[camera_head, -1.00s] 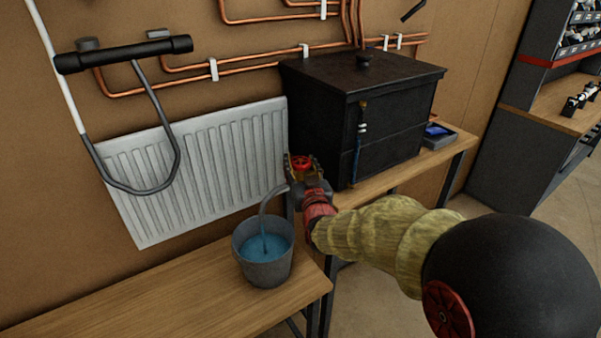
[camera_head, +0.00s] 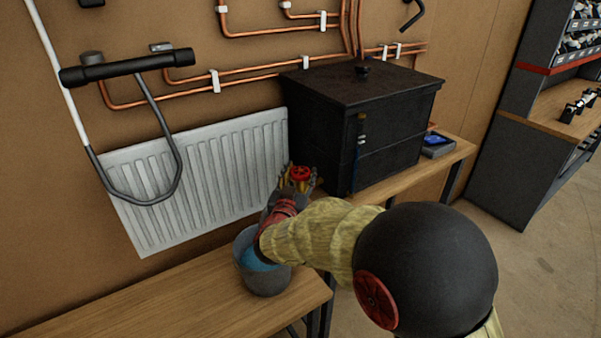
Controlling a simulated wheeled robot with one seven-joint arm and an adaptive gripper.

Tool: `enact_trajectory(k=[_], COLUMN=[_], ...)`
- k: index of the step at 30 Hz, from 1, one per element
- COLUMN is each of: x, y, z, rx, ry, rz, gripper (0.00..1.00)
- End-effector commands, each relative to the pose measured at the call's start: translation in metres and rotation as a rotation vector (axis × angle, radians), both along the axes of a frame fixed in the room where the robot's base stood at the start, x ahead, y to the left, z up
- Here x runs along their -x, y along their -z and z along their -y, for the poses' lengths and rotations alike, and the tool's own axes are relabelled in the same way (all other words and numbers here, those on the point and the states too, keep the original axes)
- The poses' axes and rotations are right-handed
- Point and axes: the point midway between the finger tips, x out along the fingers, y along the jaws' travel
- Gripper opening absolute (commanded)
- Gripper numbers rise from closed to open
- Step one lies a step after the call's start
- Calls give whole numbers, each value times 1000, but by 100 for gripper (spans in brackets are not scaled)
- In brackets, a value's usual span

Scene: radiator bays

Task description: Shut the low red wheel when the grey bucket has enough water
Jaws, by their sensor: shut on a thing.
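The low red wheel (camera_head: 301,173) sits at the right end of the white radiator, beside the black box. My gripper (camera_head: 297,183) is at the wheel from below, its fingers shut around it. The grey bucket (camera_head: 266,283) stands on the wooden bench under my wrist. Blue water (camera_head: 254,262) shows inside it, below the rim. My forearm and wrist hide the spout and part of the bucket, so I cannot tell whether water is still running.
The white radiator (camera_head: 200,175) hangs behind the bench (camera_head: 150,310). A black box (camera_head: 350,115) stands on a second bench, with a small blue-screened device (camera_head: 437,145) to its right. A black pipe handle (camera_head: 125,68) is at upper left. The bench left of the bucket is clear.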

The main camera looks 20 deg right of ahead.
Motion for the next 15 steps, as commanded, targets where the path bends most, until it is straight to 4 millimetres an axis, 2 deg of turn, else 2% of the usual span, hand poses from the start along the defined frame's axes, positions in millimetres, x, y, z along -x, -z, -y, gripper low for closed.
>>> enact_trajectory(k=[10, 11, 15], x=[0, 0, 0], y=[-2, -2, -2], z=[0, 0, 0], rx=[0, 0, 0], ry=[2, 2, 2], rz=[6, 6, 4], gripper=[18, 44, 52])
